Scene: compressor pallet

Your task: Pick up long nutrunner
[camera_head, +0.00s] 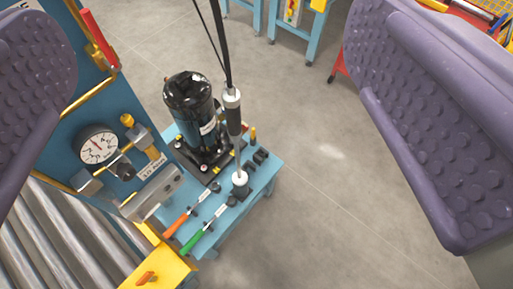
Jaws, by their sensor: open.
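The long nutrunner (234,120) is a slim dark and silver tool with a cable running up from its top. It stands nearly upright at the right side of a blue pallet table, with its lower end at a dark holder (241,190). My gripper (215,105) shows as two purple, studded finger pads at the left and right edges of the view. It is open and empty. The nutrunner is seen between the pads, farther away and touching neither.
A black compressor (190,105) stands left of the nutrunner on the blue table (263,178). Orange (178,224) and green (193,238) handled tools lie in front. A blue panel with a gauge (98,146) and a roller conveyor (50,235) are at left.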

